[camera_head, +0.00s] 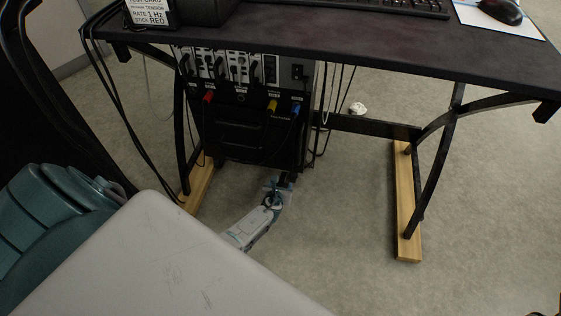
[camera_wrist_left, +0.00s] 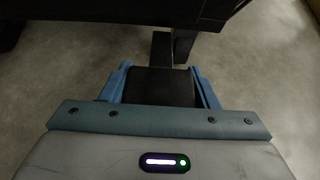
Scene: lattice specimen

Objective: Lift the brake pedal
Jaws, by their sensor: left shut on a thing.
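The brake pedal shows in the left wrist view as a dark block (camera_wrist_left: 162,84) below the black cabinet. My left gripper (camera_wrist_left: 160,72) has its blue fingers on either side of this dark block and is shut on it. A dark upright piece (camera_wrist_left: 161,46) rises just beyond the block. In the head view my left gripper (camera_head: 279,186) is low, at the bottom front edge of the black cabinet (camera_head: 245,140). The pedal is mostly hidden there by the gripper and shadow. My right gripper is not in view.
A dark desk (camera_head: 330,40) spans above the cabinet, with a keyboard (camera_head: 400,7) and a mouse (camera_head: 502,10). Cables hang beside the cabinet. Desk legs stand on wooden feet (camera_head: 407,210). The floor right of the gripper is clear.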

